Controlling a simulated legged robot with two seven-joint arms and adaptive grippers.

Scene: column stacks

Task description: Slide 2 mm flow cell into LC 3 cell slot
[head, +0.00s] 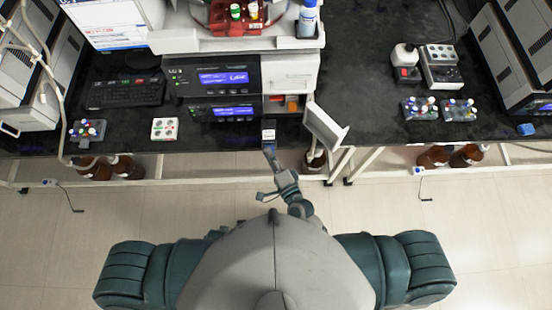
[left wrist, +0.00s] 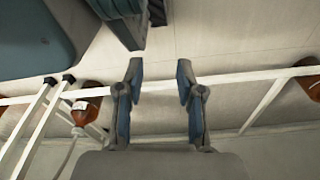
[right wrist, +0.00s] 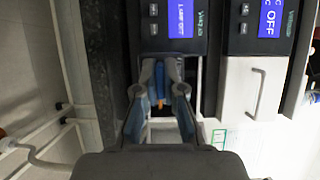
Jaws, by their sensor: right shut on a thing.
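The LC 3 stack (head: 205,88) stands at the bench's middle, with lit blue displays. At its lower right a small compartment (head: 284,104) is open, showing orange inside; its pale door (head: 325,128) is swung out to the right. My right gripper (head: 269,147) is shut on the flow cell (head: 268,132), a small dark block with a white label, held at the bench's front edge below and left of the opening. In the right wrist view the right gripper's fingers (right wrist: 168,75) hide most of the cell. My left gripper (left wrist: 160,85) is open and empty above the floor.
A keyboard (head: 124,92) and a white tray (head: 164,128) lie left of the stack. Brown bottles (head: 467,155) stand under the bench.

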